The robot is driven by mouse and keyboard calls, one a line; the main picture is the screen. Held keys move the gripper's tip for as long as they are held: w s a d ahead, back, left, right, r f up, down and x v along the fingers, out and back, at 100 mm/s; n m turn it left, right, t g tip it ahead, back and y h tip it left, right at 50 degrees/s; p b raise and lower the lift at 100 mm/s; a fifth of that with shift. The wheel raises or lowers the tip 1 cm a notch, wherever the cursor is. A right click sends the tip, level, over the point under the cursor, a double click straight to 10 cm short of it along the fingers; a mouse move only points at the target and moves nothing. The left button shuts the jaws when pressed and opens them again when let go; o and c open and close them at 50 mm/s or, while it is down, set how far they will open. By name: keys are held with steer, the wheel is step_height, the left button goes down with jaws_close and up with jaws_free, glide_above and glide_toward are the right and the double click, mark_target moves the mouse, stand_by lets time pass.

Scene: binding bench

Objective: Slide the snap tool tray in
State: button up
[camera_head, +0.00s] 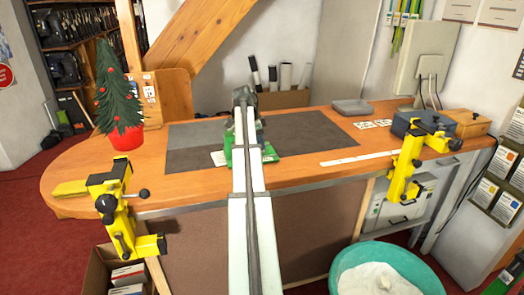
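A blue-grey box (425,123) stands at the right end of the bench. A wooden tray-like piece (468,124) with a small dark knob sits against its right side and looks partly out of it. I take this piece as the snap tool tray, but the picture is too small to be certain. My white arm runs up the middle of the view to a dark end (244,98) over the back of the bench, well left of the box. The fingers of my gripper are not clear, so I cannot tell whether they are open or shut.
Yellow clamps stand at the bench's front edge, left (118,205) and right (408,165); the right one is just before the box. A green object (262,150) sits mid-bench on a dark mat (315,130). A teal tub (345,258) is below.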

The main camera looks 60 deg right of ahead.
steer(key=o, duration=0.5)
steer(key=shift+r, duration=0.15)
step_height(320, 180, up, 10)
steer(key=shift+f, duration=0.15)
stand_by(1.0)
steer(key=shift+c, duration=0.6)
